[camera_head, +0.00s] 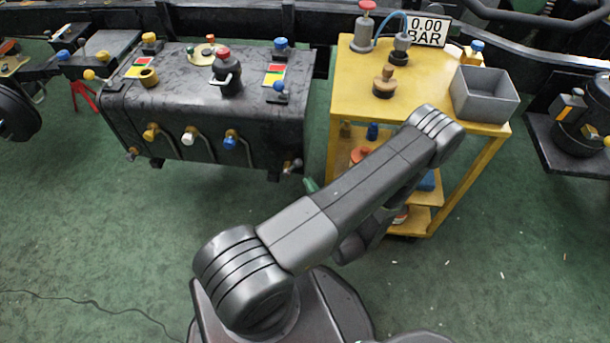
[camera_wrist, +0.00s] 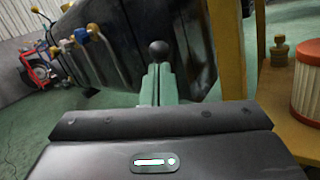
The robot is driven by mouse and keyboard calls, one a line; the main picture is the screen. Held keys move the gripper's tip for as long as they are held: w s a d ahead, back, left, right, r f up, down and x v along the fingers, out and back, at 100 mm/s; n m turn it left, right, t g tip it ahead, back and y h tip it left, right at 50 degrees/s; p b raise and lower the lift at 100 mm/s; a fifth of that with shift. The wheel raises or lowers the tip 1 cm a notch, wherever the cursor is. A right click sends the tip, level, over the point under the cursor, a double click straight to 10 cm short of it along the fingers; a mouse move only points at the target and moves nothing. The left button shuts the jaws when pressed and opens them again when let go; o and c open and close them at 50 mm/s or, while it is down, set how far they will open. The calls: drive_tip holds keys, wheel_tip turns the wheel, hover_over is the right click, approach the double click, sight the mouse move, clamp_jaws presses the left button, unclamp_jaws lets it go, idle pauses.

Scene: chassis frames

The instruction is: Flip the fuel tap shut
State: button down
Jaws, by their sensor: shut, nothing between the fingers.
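A small tap (camera_head: 292,165) sits at the lower right corner of the black tank (camera_head: 182,120); its lever is too small to make out in the head view. In the wrist view a dark ball knob (camera_wrist: 158,49) shows just beyond the tips of my gripper (camera_wrist: 156,72), in front of the tank's dark side. I cannot tell whether the tips touch it. My gripper is shut and empty. In the head view its green fingers (camera_head: 311,185) show just right of the tap, low beside the tank; the rest is behind my arm.
Yellow, white and blue hose fittings (camera_head: 189,136) line the tank's front. A yellow cart (camera_head: 345,100) stands close on the right, with a grey bin (camera_head: 484,94) on top. Its leg (camera_wrist: 228,45) and a red filter (camera_wrist: 307,80) show in the wrist view.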

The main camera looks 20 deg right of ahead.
sight(294, 165)
drive_tip(key=shift+w+a+r, duration=0.1)
drive_tip(key=shift+w+r, duration=0.1)
drive_tip(key=shift+w, duration=0.8)
drive_tip(key=shift+w+r, duration=0.15)
drive_tip(key=shift+w, duration=0.8)
drive_tip(key=shift+r, duration=0.1)
